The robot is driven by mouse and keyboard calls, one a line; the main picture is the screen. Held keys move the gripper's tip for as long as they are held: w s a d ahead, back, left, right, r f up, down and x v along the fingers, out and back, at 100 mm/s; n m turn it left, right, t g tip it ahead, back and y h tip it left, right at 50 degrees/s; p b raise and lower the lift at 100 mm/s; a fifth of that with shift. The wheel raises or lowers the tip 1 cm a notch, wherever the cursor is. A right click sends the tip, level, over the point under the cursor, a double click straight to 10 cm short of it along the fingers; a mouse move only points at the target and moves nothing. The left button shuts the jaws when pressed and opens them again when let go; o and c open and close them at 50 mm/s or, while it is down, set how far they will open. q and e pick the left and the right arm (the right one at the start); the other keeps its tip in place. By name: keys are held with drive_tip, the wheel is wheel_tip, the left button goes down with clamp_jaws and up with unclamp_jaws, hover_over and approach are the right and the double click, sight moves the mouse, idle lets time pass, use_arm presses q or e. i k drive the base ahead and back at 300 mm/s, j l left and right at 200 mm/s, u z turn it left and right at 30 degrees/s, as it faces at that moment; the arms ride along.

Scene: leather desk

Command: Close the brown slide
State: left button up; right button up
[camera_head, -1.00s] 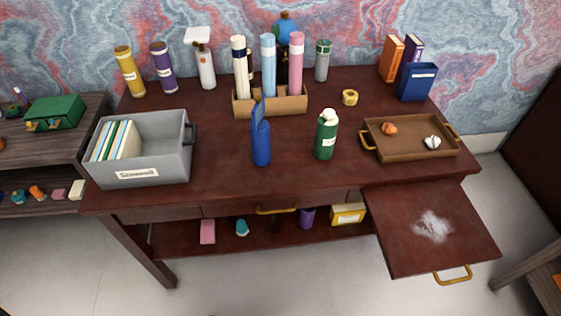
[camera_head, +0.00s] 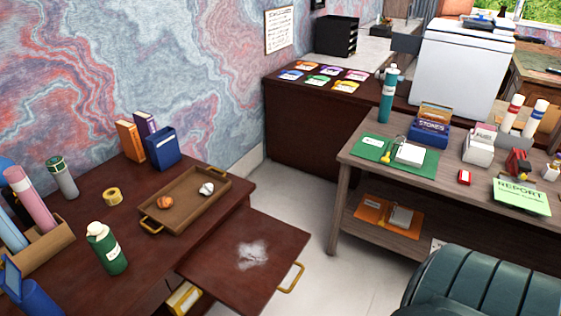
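The brown slide (camera_head: 222,275) is a dark red-brown board pulled out from the right end of the brown desk (camera_head: 135,208). A patch of white powder (camera_head: 252,254) lies on its top. A brass handle (camera_head: 291,278) is on its outer edge. Neither of my grippers shows in the head view.
A brown tray (camera_head: 182,222) with an orange lump and a white lump stands on the desk beside the slide. A green bottle (camera_head: 110,256) stands nearby. A grey-brown table (camera_head: 345,152) and a dark green chair (camera_head: 480,285) are to the right. Bare floor (camera_head: 318,285) lies between slide and chair.

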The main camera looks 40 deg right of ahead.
sight(243, 263)
drive_tip(key=i, duration=0.45)
drive_tip(key=z, duration=1.85)
drive_tip(key=i+j, duration=0.05)
